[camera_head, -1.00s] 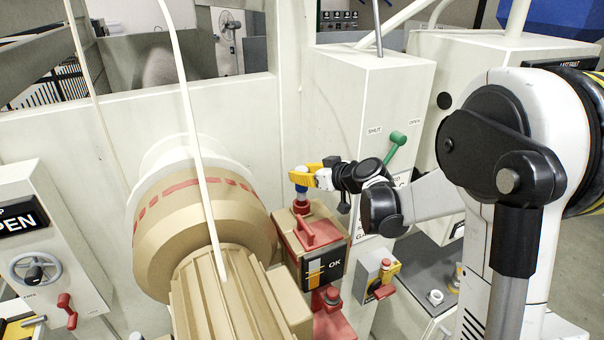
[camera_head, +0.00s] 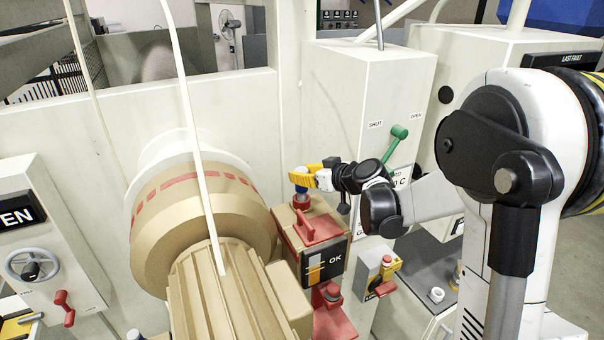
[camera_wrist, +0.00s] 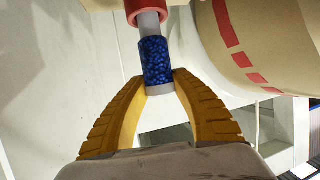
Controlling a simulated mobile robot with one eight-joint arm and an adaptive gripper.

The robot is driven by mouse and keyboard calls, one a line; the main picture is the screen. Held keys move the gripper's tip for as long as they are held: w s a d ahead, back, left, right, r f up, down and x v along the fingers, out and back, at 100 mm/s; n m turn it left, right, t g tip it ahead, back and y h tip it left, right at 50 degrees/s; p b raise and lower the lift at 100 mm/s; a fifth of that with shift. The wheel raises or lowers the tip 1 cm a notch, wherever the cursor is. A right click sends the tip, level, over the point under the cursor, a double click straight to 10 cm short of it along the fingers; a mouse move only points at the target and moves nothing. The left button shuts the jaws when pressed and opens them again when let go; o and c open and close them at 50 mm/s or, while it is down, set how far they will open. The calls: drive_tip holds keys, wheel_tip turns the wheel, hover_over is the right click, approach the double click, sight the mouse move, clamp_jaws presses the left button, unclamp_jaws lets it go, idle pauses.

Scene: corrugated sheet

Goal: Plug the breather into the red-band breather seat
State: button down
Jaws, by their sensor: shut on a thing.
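The breather (camera_wrist: 157,60) is a blue knurled cylinder with pale grey ends. My gripper (camera_wrist: 160,82), with its yellow ridged fingers, is shut on its near end; the fingers also show in the head view (camera_head: 308,178). The breather (camera_head: 301,187) stands roughly upright there. The red-band breather seat (camera_wrist: 145,10) is a red ring at the top of the wrist view. The breather's grey stem reaches its mouth and seems to enter it; how deep is hidden. In the head view the seat (camera_head: 300,201) is directly below the breather, on top of a tan box.
The tan box (camera_head: 287,238) carries a red handle (camera_head: 318,228) and an OK panel (camera_head: 325,262). A large tan motor housing (camera_head: 200,225) is close on the left. A pale cabinet with a green lever (camera_head: 398,133) stands behind my arm.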

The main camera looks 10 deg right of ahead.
drive_tip(key=shift+f+b, duration=0.85)
drive_tip(key=shift+f, duration=0.15)
drive_tip(key=c, duration=1)
unclamp_jaws()
drive_tip(key=v, duration=1.2)
